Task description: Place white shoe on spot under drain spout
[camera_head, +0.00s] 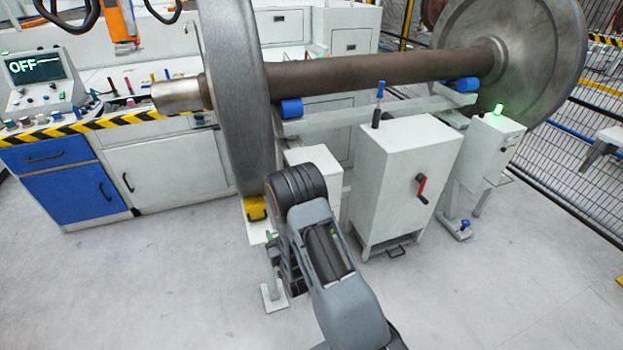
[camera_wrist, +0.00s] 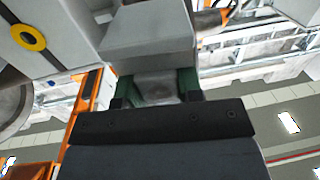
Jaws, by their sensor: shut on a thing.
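My gripper (camera_wrist: 157,88) shows in the wrist view, with a green fingertip on each side. It is shut on a narrow pale neck, and a larger pale grey-white block (camera_wrist: 150,38) sits just beyond it; I take this for the white shoe. In the head view my arm rises and bends down in front of the big wheel (camera_head: 234,85). I cannot make out a drain spout or a marked spot in either view.
A white cabinet with a red crank (camera_head: 408,165) stands right of my arm. A yellow block (camera_head: 256,208) sits at the wheel's foot. A mesh fence closes the right side. The front floor (camera_head: 130,285) is clear.

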